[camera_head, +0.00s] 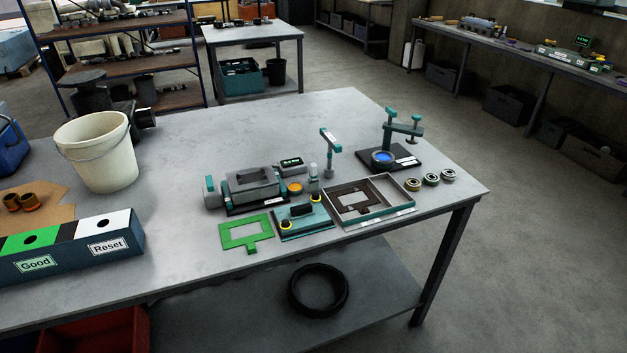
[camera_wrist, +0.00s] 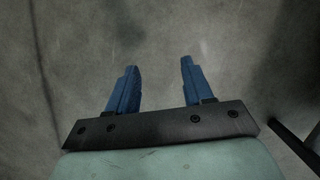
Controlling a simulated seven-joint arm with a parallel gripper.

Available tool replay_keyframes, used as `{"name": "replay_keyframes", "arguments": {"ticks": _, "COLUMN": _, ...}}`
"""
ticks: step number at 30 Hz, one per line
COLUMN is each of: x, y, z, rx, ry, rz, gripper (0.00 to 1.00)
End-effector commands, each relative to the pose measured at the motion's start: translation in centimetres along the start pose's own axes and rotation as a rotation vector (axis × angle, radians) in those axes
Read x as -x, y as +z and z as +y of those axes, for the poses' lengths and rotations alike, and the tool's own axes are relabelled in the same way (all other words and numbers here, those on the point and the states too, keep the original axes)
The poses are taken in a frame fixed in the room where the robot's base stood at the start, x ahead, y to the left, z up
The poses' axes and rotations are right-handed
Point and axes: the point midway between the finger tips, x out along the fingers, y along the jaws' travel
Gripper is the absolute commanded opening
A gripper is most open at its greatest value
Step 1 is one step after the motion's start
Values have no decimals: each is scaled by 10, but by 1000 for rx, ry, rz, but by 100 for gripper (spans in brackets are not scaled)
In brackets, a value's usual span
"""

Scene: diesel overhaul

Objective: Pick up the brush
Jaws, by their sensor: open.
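I cannot pick out a brush with certainty in either view. The head view shows a grey workbench (camera_head: 190,170) with parts and fixtures on it, and any brush there is too small to tell. My gripper (camera_wrist: 160,68) shows only in the wrist view. Its two blue fingers are apart, with nothing between them. Below the fingers is a plain grey surface, with no object near the fingertips. My gripper is not visible in the head view.
On the bench stand a white bucket (camera_head: 97,150), a Good/Reset box (camera_head: 70,245), a green frame plate (camera_head: 246,233), a grey vise-like fixture (camera_head: 252,184), a shallow tray (camera_head: 400,216), a teal stand (camera_head: 403,130) and several rings (camera_head: 431,180). The bench's front left-middle is clear.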

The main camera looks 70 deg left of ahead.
Motion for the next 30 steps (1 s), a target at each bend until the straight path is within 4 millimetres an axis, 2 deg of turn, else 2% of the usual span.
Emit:
{"name": "replay_keyframes", "arguments": {"ticks": 1, "x": 15, "y": -19, "z": -13, "rx": 27, "ry": 10, "rz": 26, "gripper": 51}}
{"name": "replay_keyframes", "arguments": {"ticks": 6, "x": 65, "y": -60, "z": -58, "rx": 105, "ry": 37, "rz": 101, "gripper": 51}}
{"name": "replay_keyframes", "arguments": {"ticks": 11, "x": 114, "y": -91, "z": -108, "rx": 180, "ry": 56, "rz": 172, "gripper": 51}}
{"name": "replay_keyframes", "arguments": {"ticks": 15, "x": 161, "y": -110, "z": -156, "rx": 245, "ry": 68, "rz": 233, "gripper": 51}}
{"name": "replay_keyframes", "arguments": {"ticks": 23, "x": 251, "y": -126, "z": -258, "rx": 369, "ry": 80, "rz": 348, "gripper": 51}}
{"name": "replay_keyframes", "arguments": {"ticks": 30, "x": 338, "y": -114, "z": -359, "rx": 485, "ry": 76, "rz": 451, "gripper": 51}}
